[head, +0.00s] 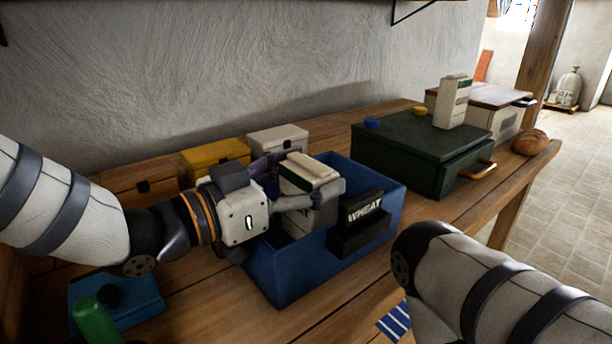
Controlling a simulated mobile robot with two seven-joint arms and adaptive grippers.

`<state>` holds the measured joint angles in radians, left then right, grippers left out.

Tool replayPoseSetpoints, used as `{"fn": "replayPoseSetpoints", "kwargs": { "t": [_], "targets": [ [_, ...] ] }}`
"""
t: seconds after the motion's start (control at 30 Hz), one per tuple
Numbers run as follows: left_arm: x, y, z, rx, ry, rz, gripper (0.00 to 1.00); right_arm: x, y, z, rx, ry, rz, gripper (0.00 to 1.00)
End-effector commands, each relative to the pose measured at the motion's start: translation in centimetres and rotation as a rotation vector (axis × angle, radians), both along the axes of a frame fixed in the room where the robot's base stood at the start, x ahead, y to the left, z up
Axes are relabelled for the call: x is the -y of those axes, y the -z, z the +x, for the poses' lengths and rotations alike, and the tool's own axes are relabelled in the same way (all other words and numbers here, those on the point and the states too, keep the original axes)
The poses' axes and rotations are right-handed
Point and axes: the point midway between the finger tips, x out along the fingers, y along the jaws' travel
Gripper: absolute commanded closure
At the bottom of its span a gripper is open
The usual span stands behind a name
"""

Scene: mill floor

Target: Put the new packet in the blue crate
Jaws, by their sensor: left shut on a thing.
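The blue crate (285,275) stands on the wooden table in the middle of the head view, with a black "WHEAT" label block on its front. My left gripper (318,190) is over the crate, shut on a white packet with a dark green band (308,172). The packet is upright, its lower part inside the crate's opening; whether it touches the floor of the crate is hidden. A second white and green packet (452,102) stands on the dark green box at the right. My right arm comes in at the lower right; its gripper is not in view.
The dark green box (395,152) has a brass-handled drawer and blue and yellow caps on top. Yellow (214,158) and white (278,139) boxes stand behind the crate. A bread loaf (529,142) lies near the table's right end. A blue box (130,299) and green object (95,318) are at lower left.

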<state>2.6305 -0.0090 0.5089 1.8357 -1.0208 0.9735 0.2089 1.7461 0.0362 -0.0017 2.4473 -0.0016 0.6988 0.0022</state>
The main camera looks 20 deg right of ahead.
Motion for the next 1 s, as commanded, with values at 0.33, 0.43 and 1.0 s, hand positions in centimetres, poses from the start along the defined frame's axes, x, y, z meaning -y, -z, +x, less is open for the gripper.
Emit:
{"fn": "replayPoseSetpoints", "kwargs": {
  "t": [0.33, 0.43, 1.0],
  "targets": [
    [0.0, 0.4, 0.0, 0.003, 0.0, -0.003, 0.77, 0.0, 0.0, 0.0, -0.001, 0.0, 0.0, 0.19],
    [0.0, 0.7, 0.0, 0.004, 0.0, -0.004, 0.77, 0.0, 0.1, -0.1, -0.003, 0.0, 0.0, 0.19],
    [0.0, 0.7, 0.0, 0.004, 0.0, -0.001, 0.14, 0.0, 0.1, -0.1, -0.002, -0.001, 0.0, 0.19]
  ]
}}
